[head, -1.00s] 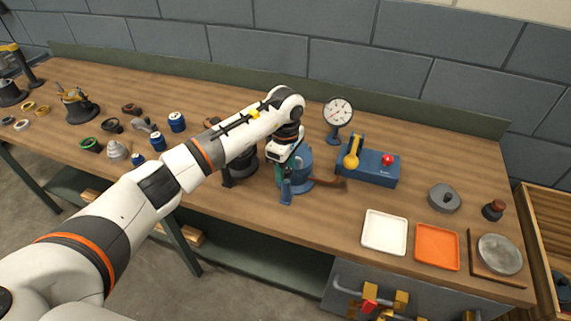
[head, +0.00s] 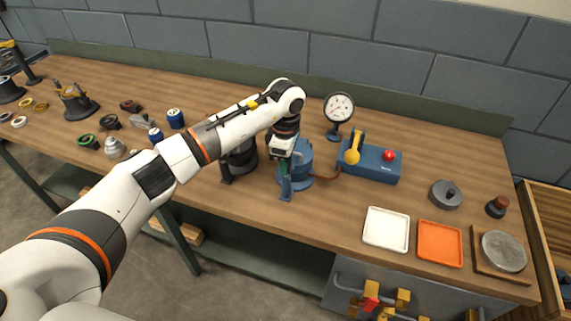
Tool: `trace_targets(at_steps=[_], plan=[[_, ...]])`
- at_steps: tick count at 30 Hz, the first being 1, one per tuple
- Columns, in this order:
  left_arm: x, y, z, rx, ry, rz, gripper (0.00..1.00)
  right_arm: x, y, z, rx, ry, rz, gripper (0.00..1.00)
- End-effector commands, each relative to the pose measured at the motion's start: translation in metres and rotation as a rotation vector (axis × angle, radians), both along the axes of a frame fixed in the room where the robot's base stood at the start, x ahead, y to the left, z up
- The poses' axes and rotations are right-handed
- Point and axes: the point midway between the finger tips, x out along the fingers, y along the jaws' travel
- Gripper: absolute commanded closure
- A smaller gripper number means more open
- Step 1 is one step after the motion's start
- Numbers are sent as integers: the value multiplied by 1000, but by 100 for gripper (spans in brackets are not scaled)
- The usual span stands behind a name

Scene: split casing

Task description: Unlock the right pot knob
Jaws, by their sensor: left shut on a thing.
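The right pot (head: 303,158) is a blue round housing on the bench, partly hidden behind my left gripper. My left gripper (head: 285,178) points down at the front left of this pot and is shut on the pot knob, which the fingers and wrist mostly hide. A blue upright piece (head: 286,193) stands at the pot's front, just below the fingers. A brown bar (head: 326,177) sticks out to the right of the pot. The dark left pot (head: 243,160) stands to the left, partly behind my arm. My right gripper is not in view.
A blue box (head: 372,166) with a yellow lever and red knob stands right of the pot, with a dial gauge (head: 339,107) behind. White (head: 386,229) and orange (head: 440,243) trays lie at the front right. Several small parts lie at the left.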

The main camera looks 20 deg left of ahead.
Motion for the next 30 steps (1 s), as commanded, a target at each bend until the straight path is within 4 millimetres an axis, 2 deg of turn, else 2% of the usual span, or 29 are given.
trace_targets(at_steps=[1,9,30], plan=[[1,0,-2,1,-4,42,96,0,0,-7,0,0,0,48],[1,0,-2,1,-4,298,96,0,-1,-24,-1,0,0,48],[0,0,0,0,-4,959,96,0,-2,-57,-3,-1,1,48]])
